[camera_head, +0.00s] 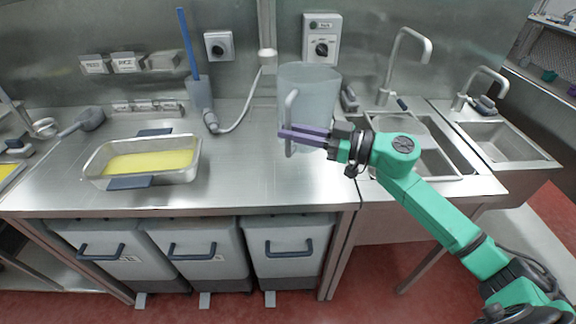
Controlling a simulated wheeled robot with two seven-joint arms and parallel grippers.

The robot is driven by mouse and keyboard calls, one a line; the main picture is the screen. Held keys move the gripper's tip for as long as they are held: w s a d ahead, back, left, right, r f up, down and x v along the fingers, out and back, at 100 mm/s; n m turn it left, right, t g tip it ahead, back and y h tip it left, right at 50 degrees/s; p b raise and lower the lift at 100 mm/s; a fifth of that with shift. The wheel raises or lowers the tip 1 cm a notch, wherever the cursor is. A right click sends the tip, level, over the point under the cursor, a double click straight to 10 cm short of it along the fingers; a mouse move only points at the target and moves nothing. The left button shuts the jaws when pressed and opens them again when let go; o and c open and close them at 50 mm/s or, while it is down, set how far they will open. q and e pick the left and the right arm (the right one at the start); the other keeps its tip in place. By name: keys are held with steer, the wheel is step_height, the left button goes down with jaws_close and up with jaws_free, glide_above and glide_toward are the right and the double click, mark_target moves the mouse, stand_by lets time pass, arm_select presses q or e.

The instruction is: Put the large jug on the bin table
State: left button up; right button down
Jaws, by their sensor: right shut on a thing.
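The large jug (310,84) is a translucent grey-white vessel with a pale vertical handle facing me. It is upright at the back right part of the steel bin table (237,180). My right gripper (288,134) comes in from the right, with its purple fingers shut on the jug's handle. I cannot tell whether the jug's base touches the table. My left gripper is not in view.
A steel tray (190,172) of yellow contents stands on the left of the table. A grey holder (201,95) with a blue stick is behind it. Sinks with taps (408,50) lie to the right. Bins (290,248) stand below. The table's middle front is clear.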

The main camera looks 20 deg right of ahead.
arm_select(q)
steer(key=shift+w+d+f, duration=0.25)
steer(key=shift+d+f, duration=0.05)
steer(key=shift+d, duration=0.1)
arm_select(e)
step_height(320, 180, down, 10)
steer(key=shift+a, duration=0.1)
steer(key=c, duration=0.8)
jaws_free()
steer(key=shift+c, duration=0.2)
arm_select(q)
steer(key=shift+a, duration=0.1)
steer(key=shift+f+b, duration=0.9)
steer(key=shift+b, duration=0.25)
arm_select(e)
steer(key=v, duration=1.2)
steer(key=shift+r, duration=0.1)
